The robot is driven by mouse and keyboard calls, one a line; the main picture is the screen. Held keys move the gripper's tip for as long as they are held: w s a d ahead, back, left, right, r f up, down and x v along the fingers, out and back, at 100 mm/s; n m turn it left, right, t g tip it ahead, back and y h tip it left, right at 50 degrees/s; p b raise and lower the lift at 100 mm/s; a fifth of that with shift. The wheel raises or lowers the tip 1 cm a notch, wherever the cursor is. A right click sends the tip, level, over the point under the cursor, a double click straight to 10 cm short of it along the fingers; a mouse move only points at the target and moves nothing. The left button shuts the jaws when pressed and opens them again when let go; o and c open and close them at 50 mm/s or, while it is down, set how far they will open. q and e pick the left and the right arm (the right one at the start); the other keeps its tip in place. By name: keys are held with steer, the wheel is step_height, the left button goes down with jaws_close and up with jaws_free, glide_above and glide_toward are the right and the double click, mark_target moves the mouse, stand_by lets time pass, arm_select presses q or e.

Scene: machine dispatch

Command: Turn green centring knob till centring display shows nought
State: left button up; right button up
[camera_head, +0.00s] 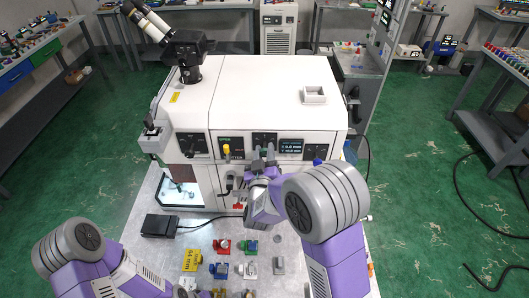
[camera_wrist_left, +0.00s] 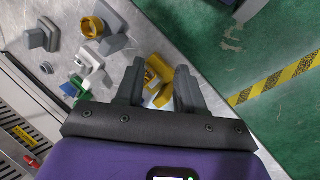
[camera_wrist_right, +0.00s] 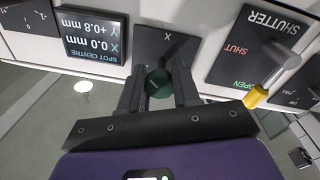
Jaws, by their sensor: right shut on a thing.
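The green centring knob (camera_wrist_right: 158,84) sits on a dark panel (camera_wrist_right: 165,45) marked X in the right wrist view. My right gripper (camera_wrist_right: 158,80) is shut on this knob, with one finger on each side. In the head view my right gripper (camera_head: 262,167) is at the machine's front, partly hidden by its own arm. The centring display (camera_wrist_right: 95,38) is upside down in the right wrist view and reads X 0.0 mm, Y +0.8 mm; it also shows in the head view (camera_head: 291,146). My left gripper (camera_wrist_left: 160,70) is open and empty above the table.
The shutter panel (camera_wrist_right: 262,50) has a lever with a yellow tip (camera_wrist_right: 256,97) beside my right gripper. A blue knob (camera_head: 317,162) is right of the display. Several coloured blocks and a yellow part (camera_wrist_left: 158,78) lie on the table below. A black pedal (camera_head: 160,225) is at left.

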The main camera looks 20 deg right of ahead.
steer(key=o, duration=1)
steer(key=shift+o, duration=0.2)
arm_select(q)
steer(key=shift+f+b, duration=0.7)
arm_select(e)
steer(key=v, duration=0.7)
steer(key=shift+s, duration=0.3)
